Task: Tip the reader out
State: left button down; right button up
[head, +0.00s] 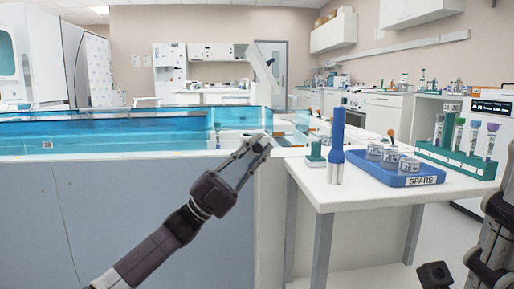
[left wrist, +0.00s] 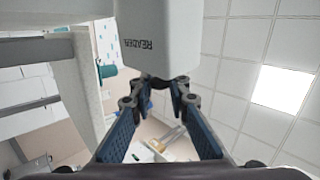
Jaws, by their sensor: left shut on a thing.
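The reader (left wrist: 158,40) is a white block with its name printed on it, upside down in the left wrist view. It lies at the tips of my left gripper (left wrist: 168,82), whose fingers are shut on its near end. In the head view the left gripper (head: 262,142) is raised at the front edge of the blue tank, left of the white table.
The white table (head: 335,195) bears a blue tray (head: 421,182) marked SPARE with several round containers. A blue upright tool (head: 338,130) and a green rack (head: 456,163) of tubes stand beside it. The blue tank (head: 110,133) fills the left.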

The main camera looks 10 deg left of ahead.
pick_arm(q)
jog(key=shift+f+m+g, duration=0.15)
jog(key=shift+m+g, duration=0.15)
jog(key=shift+m, duration=0.1)
jog(key=c, duration=1.9)
grip_release()
jog(key=v, duration=1.2)
jog(key=shift+d+f, duration=0.1)
jog(key=shift+f, duration=0.1)
